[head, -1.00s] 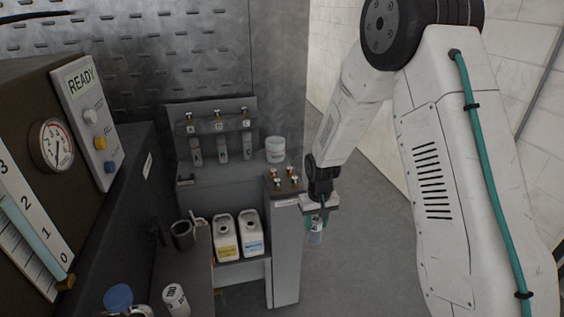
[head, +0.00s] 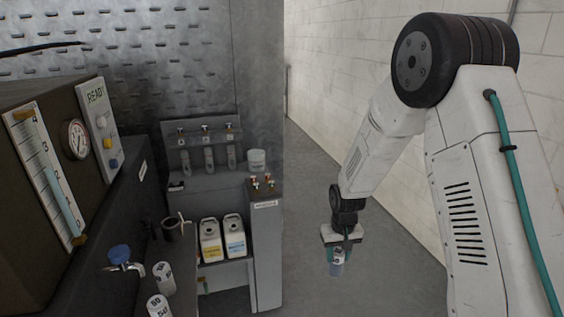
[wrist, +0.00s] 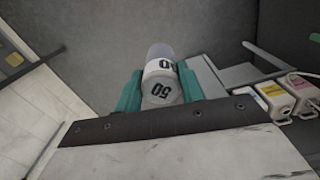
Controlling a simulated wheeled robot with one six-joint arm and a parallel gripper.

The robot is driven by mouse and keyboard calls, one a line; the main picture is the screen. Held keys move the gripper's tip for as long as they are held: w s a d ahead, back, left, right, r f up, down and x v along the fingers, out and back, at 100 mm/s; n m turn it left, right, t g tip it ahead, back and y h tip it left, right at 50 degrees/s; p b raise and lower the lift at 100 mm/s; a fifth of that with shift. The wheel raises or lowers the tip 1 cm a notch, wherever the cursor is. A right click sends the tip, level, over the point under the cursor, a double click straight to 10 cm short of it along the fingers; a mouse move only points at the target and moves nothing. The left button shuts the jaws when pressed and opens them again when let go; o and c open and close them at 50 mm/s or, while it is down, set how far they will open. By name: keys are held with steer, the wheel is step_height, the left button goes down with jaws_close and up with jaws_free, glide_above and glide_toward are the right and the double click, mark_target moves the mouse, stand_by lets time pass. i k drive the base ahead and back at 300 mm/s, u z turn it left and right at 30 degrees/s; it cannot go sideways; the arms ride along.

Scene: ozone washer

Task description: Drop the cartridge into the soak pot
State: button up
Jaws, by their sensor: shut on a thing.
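My gripper (head: 340,243) is shut on a pale, clear-grey cartridge (head: 337,266), held in the air over the floor to the right of the grey cabinet. In the wrist view the cartridge (wrist: 160,68) carries a white band marked 50 and sits between the two teal fingers of my gripper (wrist: 160,90). A dark round pot (head: 171,231) with a light stick or handle at its rim stands on the left counter. A white tub (head: 257,160) stands on the back cabinet. I cannot tell which of these is the soak pot.
The washer (head: 45,165) with gauge and READY panel fills the left. A blue-topped tap (head: 120,256) and two numbered white cylinders (head: 163,276) are below it. Two white jugs (head: 210,240) stand on a low shelf beside the cabinet (head: 266,255). Floor right of it is clear.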

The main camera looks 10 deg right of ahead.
mark_target(259, 167)
steer(key=z, duration=1.3)
steer(key=i, duration=1.5)
steer(key=u, duration=1.05)
